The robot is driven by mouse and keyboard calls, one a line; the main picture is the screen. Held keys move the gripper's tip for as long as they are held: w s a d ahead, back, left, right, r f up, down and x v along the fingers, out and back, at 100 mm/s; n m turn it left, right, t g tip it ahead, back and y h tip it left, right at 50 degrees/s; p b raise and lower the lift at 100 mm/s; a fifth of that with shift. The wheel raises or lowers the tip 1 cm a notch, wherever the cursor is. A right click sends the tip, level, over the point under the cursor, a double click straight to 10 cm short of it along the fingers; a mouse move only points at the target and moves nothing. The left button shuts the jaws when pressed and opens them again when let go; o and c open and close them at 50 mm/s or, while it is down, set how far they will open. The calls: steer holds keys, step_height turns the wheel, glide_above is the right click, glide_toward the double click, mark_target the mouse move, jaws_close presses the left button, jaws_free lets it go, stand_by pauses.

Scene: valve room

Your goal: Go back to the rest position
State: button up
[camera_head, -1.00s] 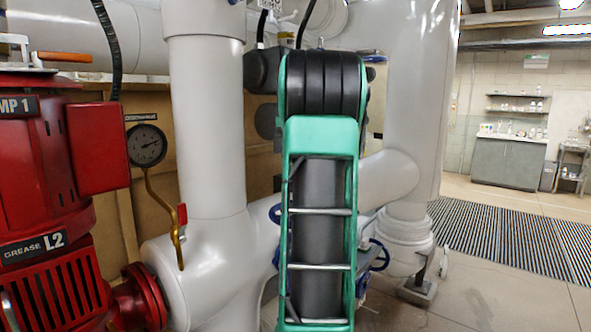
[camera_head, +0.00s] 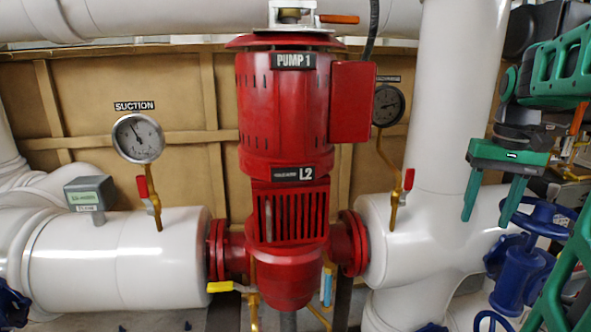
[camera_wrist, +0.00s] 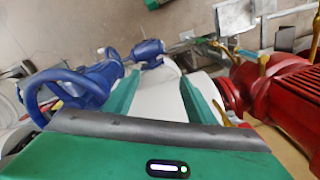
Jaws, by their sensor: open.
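My gripper (camera_head: 486,221) is at the right of the head view, its two green fingers pointing down and apart with nothing between them. It hangs in front of the white discharge pipe (camera_head: 408,240); whether it touches the pipe cannot be told. In the wrist view the open green fingers (camera_wrist: 160,82) show in front of a white pipe. My green and black arm fills the right edge of the head view and hides part of what lies behind.
A blue handwheel valve (camera_head: 520,275) stands close right of and below my gripper; it also shows in the wrist view (camera_wrist: 75,88). A red pump (camera_head: 285,120) stands left. Two gauges, suction (camera_head: 137,137) and discharge (camera_head: 388,104), flank it.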

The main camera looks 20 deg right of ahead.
steer(key=s+a+f, duration=1.2)
steer(key=f, duration=0.2)
steer(key=shift+a+f, duration=0.15)
steer(key=shift+a, duration=0.25)
steer(key=shift+w+f, duration=0.2)
steer(key=shift+w, duration=0.45)
stand_by(1.1)
